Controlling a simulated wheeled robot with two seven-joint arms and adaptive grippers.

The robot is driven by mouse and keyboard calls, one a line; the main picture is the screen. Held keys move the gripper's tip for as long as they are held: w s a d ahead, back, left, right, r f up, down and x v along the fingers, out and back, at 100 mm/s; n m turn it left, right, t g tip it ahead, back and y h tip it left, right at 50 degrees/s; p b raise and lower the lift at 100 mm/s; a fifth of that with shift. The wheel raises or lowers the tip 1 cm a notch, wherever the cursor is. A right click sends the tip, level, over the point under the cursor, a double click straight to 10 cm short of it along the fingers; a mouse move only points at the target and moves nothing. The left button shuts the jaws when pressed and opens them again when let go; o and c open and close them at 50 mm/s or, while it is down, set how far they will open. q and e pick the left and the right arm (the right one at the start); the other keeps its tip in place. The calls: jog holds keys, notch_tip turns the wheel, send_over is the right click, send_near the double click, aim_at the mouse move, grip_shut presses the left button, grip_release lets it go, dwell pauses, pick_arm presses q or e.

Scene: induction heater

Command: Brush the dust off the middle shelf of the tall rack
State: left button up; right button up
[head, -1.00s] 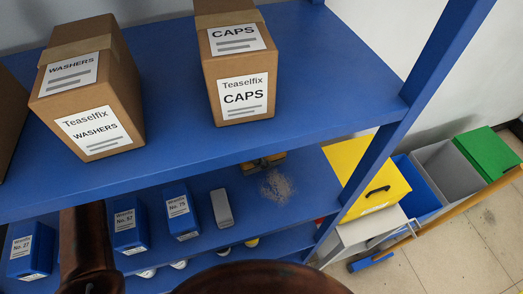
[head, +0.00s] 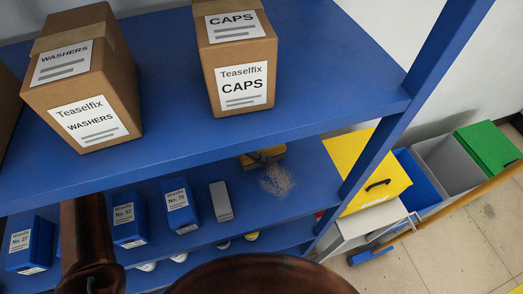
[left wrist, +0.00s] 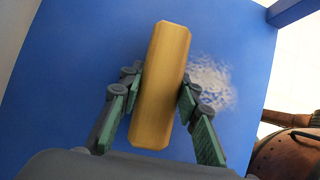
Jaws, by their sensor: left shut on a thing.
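The tall blue rack's middle shelf (head: 327,187) shows below the upper shelf in the head view. A pale patch of dust (head: 276,180) lies near its right end, and it also shows in the left wrist view (left wrist: 212,82). My left gripper (left wrist: 161,77) is shut on a yellow-brown brush (left wrist: 160,105), with a green-padded finger on each side. The dust is just right of the brush there. In the head view the brush (head: 266,154) is partly hidden by the upper shelf's edge, behind the dust. The bristles are hidden. My right gripper is not in view.
Boxes of washers (head: 85,80) and caps (head: 240,65) stand on the upper shelf. Several blue boxes (head: 178,205) and a grey block (head: 221,201) stand left of the dust. A blue post (head: 400,130) bounds the right end; a yellow bin (head: 372,180) stands beyond it.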

pick_arm(q)
jog(key=shift+f+b, duration=0.4)
jog(key=shift+f, duration=0.4)
